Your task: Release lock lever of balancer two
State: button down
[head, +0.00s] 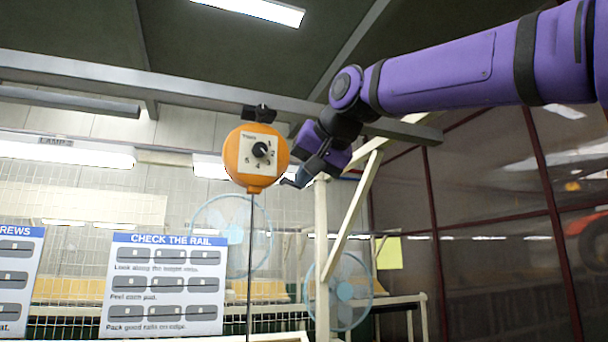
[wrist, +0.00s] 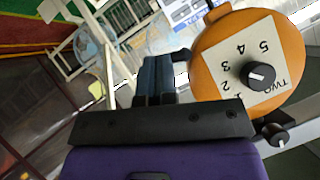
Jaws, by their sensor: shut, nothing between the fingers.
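The orange balancer (head: 237,160) hangs under the beam in the head view, with a white dial plate marked TWO, numbers and a black knob (head: 261,150). In the wrist view the balancer (wrist: 212,50) fills the right side, its plate appearing upside down. A small dark piece beside its housing (wrist: 182,55) may be the lock lever; it is partly hidden by my fingers. My gripper (head: 301,181) is just right of the balancer's lower side. In the wrist view my gripper (wrist: 158,62) is shut and empty, its tips close to that dark piece; I cannot tell whether they touch.
A grey overhead beam (head: 190,100) runs above the balancer. A cable (head: 250,240) hangs straight down from it. A cream post with a diagonal brace (head: 322,260) stands close below my gripper. Fans (head: 345,291) and a sign board (head: 165,285) are behind.

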jog(key=m+y, duration=0.1)
jog(key=f+m+y, duration=0.1)
jog(key=m+y, duration=0.1)
jog(key=f+m+y, duration=0.1)
jog(key=y, duration=0.1)
jog(key=shift+a+f+m, duration=0.25)
jog(key=shift+m, duration=0.15)
jog(key=shift+s+a+f, duration=0.1)
jog(key=shift+a+f, duration=0.05)
jog(key=shift+f, duration=0.05)
dwell(0.9)
dwell(1.0)
jog(key=v, duration=1.4)
jog(key=shift+f, duration=0.3)
